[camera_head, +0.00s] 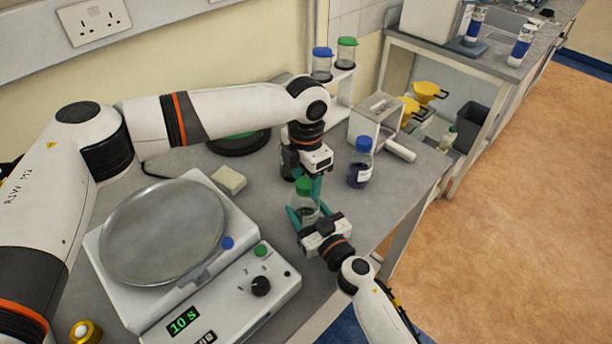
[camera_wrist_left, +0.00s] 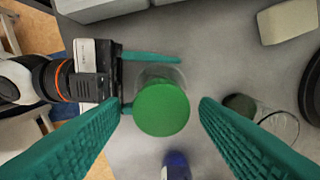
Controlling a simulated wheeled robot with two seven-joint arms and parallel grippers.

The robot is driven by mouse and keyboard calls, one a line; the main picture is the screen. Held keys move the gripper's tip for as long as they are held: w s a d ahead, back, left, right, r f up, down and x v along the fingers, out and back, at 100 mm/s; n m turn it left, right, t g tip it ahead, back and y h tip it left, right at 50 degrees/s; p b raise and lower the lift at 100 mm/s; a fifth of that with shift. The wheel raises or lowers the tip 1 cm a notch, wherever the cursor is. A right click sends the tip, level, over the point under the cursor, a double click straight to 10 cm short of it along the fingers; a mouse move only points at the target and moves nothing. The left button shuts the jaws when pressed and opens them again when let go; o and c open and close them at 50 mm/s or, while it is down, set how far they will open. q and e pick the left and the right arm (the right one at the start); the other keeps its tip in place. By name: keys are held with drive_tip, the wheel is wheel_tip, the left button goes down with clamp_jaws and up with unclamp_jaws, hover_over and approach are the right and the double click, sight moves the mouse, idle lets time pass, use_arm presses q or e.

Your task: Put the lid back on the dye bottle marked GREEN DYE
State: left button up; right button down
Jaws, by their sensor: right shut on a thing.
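My right gripper (camera_head: 305,217) is shut on the bottle's body from the front. My left gripper (camera_head: 312,184) points down from above, its teal fingers on either side of the lid. In the left wrist view gaps show between the fingers and the lid.
A blue-capped bottle (camera_head: 360,163) stands to the right. A device with a round metal plate (camera_head: 165,230) and a "10 s" display fills the left front. A pale block (camera_head: 229,180) lies behind it. Another glass vessel (camera_wrist_left: 278,124) is close to my left gripper.

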use_arm(q)
drive_tip(key=shift+r, duration=2.25)
drive_tip(key=shift+c, duration=0.5)
